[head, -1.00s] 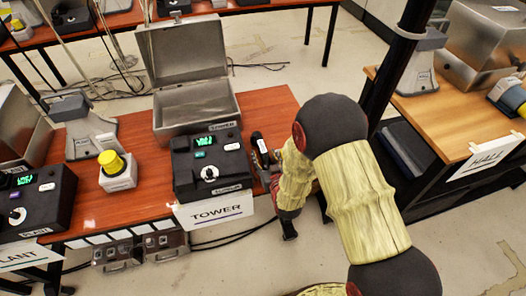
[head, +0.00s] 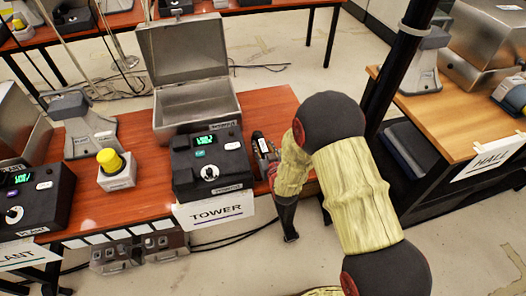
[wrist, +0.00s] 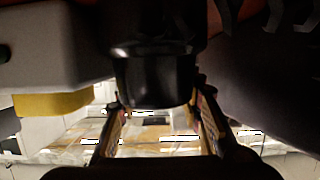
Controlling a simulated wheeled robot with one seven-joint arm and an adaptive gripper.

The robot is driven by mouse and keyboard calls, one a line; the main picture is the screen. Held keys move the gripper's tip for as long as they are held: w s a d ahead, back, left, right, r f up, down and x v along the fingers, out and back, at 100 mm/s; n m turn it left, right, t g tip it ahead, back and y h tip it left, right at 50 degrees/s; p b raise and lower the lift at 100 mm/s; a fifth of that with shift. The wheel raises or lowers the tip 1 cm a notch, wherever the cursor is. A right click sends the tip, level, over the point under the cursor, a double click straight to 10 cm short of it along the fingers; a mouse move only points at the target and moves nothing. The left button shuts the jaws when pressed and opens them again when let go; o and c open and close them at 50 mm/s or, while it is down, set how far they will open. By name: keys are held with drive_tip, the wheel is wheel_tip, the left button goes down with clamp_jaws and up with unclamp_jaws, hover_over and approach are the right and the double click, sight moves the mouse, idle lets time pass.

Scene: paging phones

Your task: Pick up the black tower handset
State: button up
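The black tower handset (head: 262,147), with a white label, stands upright at the right side of the black tower paging unit (head: 208,165), near the table's right end. My gripper (head: 267,167) is at the handset in the head view, its fingers mostly hidden there by my own arm. In the wrist view the dark rounded end of the handset (wrist: 155,78) fills the upper middle. The two fingers of my gripper (wrist: 160,108) stand on either side of it, with the tips against its sides. The handset's far parts are hidden.
A TOWER sign (head: 215,210) hangs at the table's front edge. An open metal box (head: 188,75) stands behind the unit. A yellow-topped button (head: 113,165) and a grey speaker (head: 90,135) are to the left. The HALL table (head: 465,125) stands at right.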

clamp_jaws()
drive_tip(key=shift+r, duration=0.15)
idle(0.4)
